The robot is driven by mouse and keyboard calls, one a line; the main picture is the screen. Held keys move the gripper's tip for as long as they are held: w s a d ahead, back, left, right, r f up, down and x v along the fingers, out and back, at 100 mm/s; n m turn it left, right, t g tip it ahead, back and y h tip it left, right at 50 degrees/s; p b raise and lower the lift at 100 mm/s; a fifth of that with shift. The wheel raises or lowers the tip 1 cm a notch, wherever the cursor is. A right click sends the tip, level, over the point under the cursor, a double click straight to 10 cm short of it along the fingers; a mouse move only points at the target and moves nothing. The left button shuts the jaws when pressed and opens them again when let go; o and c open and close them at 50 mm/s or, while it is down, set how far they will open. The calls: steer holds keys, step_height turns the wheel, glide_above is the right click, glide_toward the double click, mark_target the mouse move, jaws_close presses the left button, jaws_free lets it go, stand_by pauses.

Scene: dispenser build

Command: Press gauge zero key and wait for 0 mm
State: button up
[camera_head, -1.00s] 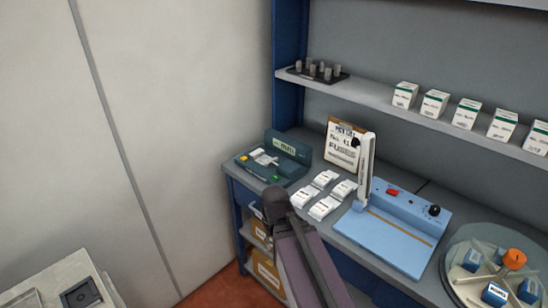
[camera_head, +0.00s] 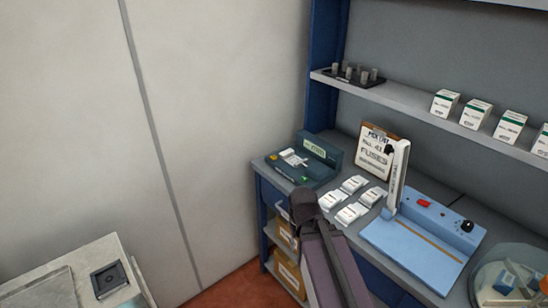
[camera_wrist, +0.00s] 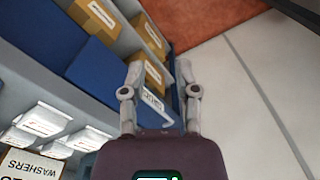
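Which device is the gauge I cannot tell for sure. A light blue device (camera_head: 420,236) with an upright white column, a red button (camera_head: 424,203) and a black knob (camera_head: 467,226) stands on the workbench. A dark green device (camera_head: 318,155) with a small labelled panel and a green key (camera_head: 304,180) stands at the bench's left end. No millimetre reading is legible. My gripper (camera_wrist: 158,75) is open and empty in the wrist view, its fingers pointing down past the bench front. In the head view my arm hides part of the bench front, and the fingertips cannot be made out.
Several white packets (camera_head: 353,185) lie between the two devices, before a clipboard (camera_head: 378,152). A clear-covered carousel (camera_head: 512,262) stands at right. A shelf (camera_head: 420,105) holds white boxes and a black tray. Cardboard boxes (camera_wrist: 93,16) sit below the bench.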

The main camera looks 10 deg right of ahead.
jaws_close()
stand_by(1.3)
